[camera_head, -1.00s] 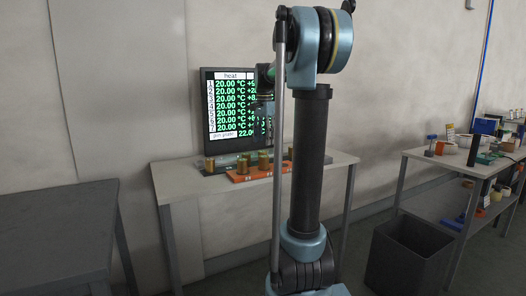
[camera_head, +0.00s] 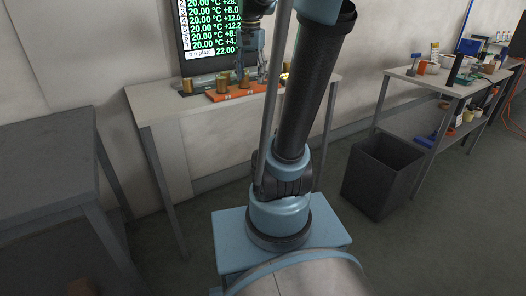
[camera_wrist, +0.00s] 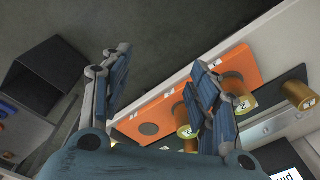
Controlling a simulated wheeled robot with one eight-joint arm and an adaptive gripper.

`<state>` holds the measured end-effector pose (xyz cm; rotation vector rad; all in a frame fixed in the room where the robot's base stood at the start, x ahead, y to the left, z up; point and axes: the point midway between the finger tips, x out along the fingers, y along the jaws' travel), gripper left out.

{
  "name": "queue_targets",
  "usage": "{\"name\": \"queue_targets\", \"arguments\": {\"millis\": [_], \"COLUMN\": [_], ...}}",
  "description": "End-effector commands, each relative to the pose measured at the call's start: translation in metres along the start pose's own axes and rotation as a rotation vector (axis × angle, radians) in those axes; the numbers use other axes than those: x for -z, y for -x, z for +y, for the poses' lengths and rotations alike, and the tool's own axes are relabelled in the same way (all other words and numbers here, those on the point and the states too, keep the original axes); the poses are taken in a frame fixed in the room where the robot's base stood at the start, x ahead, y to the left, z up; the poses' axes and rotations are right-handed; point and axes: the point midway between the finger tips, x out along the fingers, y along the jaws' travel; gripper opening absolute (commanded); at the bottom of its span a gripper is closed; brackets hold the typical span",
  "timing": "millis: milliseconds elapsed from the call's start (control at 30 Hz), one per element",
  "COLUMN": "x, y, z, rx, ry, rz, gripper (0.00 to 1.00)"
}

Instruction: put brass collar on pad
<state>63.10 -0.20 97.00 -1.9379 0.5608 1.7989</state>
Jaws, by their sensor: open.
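An orange plate (camera_wrist: 155,105) lies on the table, with a dark round pad (camera_wrist: 149,129) bare near its one end. A second brass collar (camera_wrist: 233,84) is partly hidden behind my right finger. A third collar (camera_wrist: 298,92) stands on a dark strip beside the plate. In the head view, the orange plate (camera_head: 236,94) and a collar (camera_head: 222,84) show. My gripper (camera_wrist: 161,62) is open and empty, with its right finger seen over the plate between two collars. It also shows in the head view (camera_head: 250,73).
A screen (camera_head: 208,40) headed "heat" in the earlier picture stands behind the table (camera_head: 165,103). A dark bin (camera_head: 383,172) stands on the floor to the right, near a cluttered bench (camera_head: 440,85). A grey table (camera_head: 45,165) is at left. The table's front edge is bare.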

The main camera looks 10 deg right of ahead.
Motion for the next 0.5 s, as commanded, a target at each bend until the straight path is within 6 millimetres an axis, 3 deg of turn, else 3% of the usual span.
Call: {"name": "queue_targets", "arguments": {"millis": [100, 500], "x": [-0.033, -0.129], "y": [-0.024, -0.122], "z": [0.023, 0.089], "rx": [0.010, 0.031], "ry": [0.095, 0.427], "rz": [0.017, 0.078], "gripper": [0.55, 0.55]}}
